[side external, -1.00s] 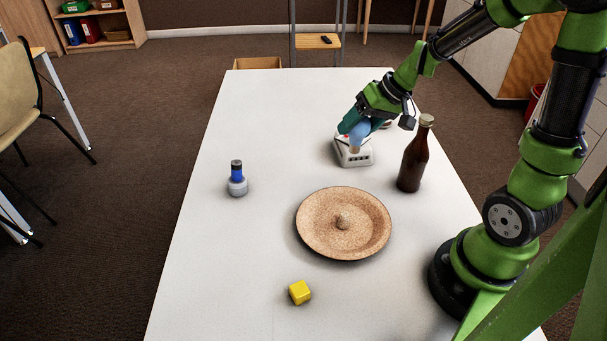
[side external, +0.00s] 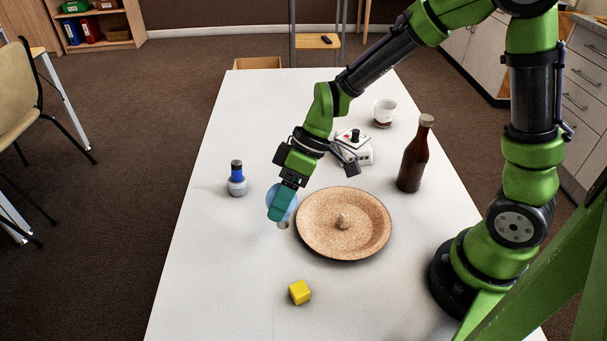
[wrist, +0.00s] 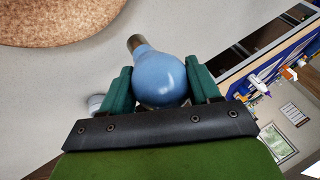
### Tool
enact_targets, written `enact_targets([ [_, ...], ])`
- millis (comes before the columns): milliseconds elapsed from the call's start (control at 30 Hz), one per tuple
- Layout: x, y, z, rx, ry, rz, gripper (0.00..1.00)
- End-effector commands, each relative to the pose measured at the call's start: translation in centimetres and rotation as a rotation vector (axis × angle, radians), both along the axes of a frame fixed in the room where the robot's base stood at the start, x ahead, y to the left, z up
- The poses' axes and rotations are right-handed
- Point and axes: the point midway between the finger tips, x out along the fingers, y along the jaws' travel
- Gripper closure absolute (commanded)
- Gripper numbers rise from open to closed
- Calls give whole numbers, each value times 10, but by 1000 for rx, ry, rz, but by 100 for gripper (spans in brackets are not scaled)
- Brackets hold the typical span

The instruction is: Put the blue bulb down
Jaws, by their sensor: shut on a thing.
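The blue bulb (wrist: 160,80) is between the teal fingers of my gripper (wrist: 162,88) in the wrist view, with its metal base pointing away from the palm. In the side view the bulb (side external: 272,197) shows partly behind the fingers of my gripper (side external: 281,204), base down. My gripper is shut on it at the left edge of the round cork-coloured plate (side external: 318,243). I cannot tell whether the bulb's base touches the table (side external: 215,290).
A blue-and-grey bottle (side external: 237,180) stands to the left and a yellow cube (side external: 300,292) in front. A brown bottle (side external: 412,160), a white device (side external: 358,150) and a white cup (side external: 385,112) stand to the right and back. The front left table is clear.

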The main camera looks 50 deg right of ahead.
Motion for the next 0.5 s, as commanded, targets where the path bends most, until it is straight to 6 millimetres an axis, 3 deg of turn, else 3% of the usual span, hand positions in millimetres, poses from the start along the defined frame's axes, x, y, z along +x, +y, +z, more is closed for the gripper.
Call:
enact_targets([
  [100, 30, 14, -4, 0, 0, 2, 56],
  [233, 55, 25, -6, 0, 1, 0, 56],
  [500, 72, 32, -12, -1, 4, -3, 56],
])
